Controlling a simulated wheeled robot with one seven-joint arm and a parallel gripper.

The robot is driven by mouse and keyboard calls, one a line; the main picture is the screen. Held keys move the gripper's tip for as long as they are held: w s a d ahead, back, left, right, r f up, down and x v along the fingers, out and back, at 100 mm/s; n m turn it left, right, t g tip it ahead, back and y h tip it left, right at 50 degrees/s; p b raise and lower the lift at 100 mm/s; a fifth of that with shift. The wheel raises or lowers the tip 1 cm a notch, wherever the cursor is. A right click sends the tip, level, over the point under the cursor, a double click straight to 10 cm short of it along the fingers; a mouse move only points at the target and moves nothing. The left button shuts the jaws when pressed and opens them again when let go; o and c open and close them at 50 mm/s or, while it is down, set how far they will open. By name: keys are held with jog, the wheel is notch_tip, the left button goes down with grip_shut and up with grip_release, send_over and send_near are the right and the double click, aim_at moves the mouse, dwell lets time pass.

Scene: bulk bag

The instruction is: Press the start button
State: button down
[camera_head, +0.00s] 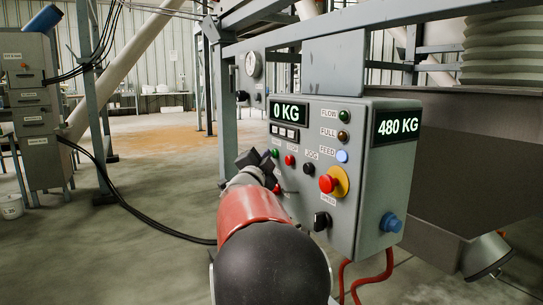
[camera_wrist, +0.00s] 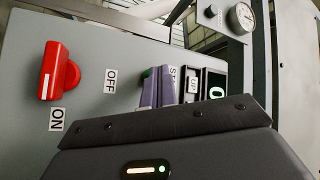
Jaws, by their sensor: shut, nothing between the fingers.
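The grey control box (camera_head: 350,205) stands on the right in the head view. The green start button (camera_head: 275,153) is at the left of its lower button row, beside a red button (camera_head: 290,160) and a black jog button (camera_head: 309,168). My gripper (camera_head: 268,160) is in front of the left end of that row. In the wrist view my closed fingers (camera_wrist: 158,88) point at the panel beside a label starting "ST" (camera_wrist: 172,71). A bit of green (camera_wrist: 147,73) shows at their tips; the rest of the button is hidden. I cannot tell whether they touch it.
The box's front shows "0 KG" (camera_head: 288,113) and its side "480 KG" (camera_head: 397,127). A red mushroom button on yellow (camera_head: 335,183) and a black knob (camera_head: 321,221) are to the right. A red ON/OFF switch (camera_wrist: 60,72) is near my fingers.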

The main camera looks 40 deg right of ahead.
jog(key=shift+d, duration=0.1)
dwell(0.3)
jog(key=shift+w+a, duration=0.1)
jog(key=shift+a, duration=0.8)
jog(key=shift+w+a+p, duration=0.1)
jog(key=shift+w+a, duration=0.1)
jog(key=shift+a, duration=0.6)
jog(key=shift+w+a+p, duration=0.15)
jog(key=shift+w+a, duration=0.05)
jog(key=shift+a, duration=0.65)
jog(key=shift+w+a+p, duration=0.1)
jog(key=shift+w+a, duration=0.1)
jog(key=shift+a, duration=0.6)
